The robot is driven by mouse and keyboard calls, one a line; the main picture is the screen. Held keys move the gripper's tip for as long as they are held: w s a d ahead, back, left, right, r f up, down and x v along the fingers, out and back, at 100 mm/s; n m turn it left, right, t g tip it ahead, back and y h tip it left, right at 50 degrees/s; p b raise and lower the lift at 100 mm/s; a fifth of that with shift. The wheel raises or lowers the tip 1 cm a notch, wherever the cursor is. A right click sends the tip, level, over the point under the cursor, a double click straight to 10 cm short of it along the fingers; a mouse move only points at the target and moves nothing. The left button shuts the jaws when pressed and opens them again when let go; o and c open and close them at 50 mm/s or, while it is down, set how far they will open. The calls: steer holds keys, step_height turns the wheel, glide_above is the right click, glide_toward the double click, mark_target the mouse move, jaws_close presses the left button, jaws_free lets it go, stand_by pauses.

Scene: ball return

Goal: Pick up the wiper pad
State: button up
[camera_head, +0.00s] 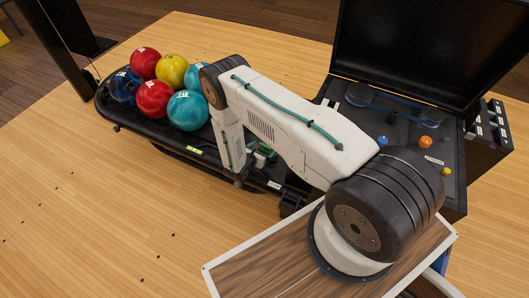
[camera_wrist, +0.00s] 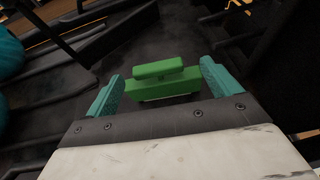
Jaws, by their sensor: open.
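The wiper pad (camera_wrist: 160,90) is a green block with a raised green bar on top. In the wrist view it lies on a dark surface, in line with the space between the two teal fingers of my gripper (camera_wrist: 162,78). The fingers are spread, one on each side of the pad, with gaps showing. I cannot tell how far below the fingertips it lies. In the head view my gripper (camera_head: 257,162) is low over the right part of the black ball rack, and my arm hides much of it. A small green part shows there, but pad and fingers are hard to separate.
Several bowling balls (camera_head: 158,88) sit on the left part of the black rack (camera_head: 150,134). A black open-lidded unit (camera_head: 455,150) with small coloured balls and knobs stands at right. A dark post (camera_head: 57,55) stands at far left. The wooden floor at left is clear.

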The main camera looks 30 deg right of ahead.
mark_target(266, 145)
steer(key=x, duration=0.6)
steer(key=shift+w+d+r, duration=0.15)
steer(key=shift+w, duration=0.2)
steer(key=shift+c, duration=0.3)
steer(key=c, duration=1)
steer(key=shift+c, duration=0.3)
steer(key=shift+r, duration=0.1)
